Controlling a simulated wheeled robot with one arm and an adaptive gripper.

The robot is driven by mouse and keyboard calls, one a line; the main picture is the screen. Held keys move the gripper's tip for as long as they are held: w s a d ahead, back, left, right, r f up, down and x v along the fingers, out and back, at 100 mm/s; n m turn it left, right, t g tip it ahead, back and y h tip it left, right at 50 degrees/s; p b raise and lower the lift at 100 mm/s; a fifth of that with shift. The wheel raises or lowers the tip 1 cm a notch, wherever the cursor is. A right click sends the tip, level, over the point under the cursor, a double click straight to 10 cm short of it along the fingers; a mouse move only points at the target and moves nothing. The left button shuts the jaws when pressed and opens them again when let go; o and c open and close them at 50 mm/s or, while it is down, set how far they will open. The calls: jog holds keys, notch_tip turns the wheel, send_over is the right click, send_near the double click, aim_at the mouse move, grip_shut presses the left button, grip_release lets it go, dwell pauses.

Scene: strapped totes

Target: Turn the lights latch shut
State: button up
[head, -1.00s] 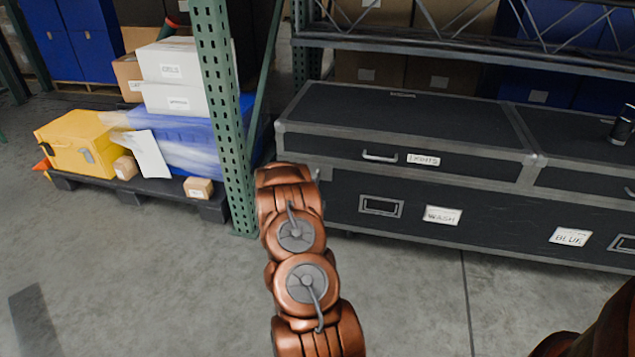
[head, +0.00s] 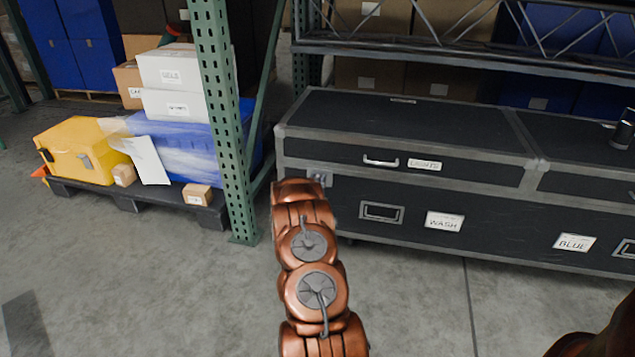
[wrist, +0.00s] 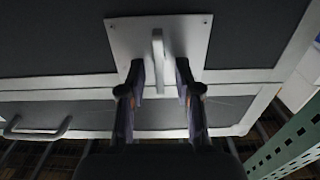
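The latch shows in the wrist view as a pale metal plate (wrist: 120,38) with an upright tab (wrist: 158,48) on the dark case. My gripper (wrist: 161,82) is open, with one dark finger on each side of the tab and gaps between. In the head view, part of the latch (head: 320,179) shows at the left end of the case labelled LIGHTS (head: 400,125), just beyond my arm. My gripper is hidden behind my arm there.
The LIGHTS case rests on a long black case (head: 500,222) marked WASH and BLUE. A green perforated rack post (head: 217,110) stands close on the left. A pallet (head: 130,199) with a yellow case (head: 80,150) is farther left. The front floor is clear.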

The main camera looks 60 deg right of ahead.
jog(key=shift+d, duration=0.15)
grip_shut()
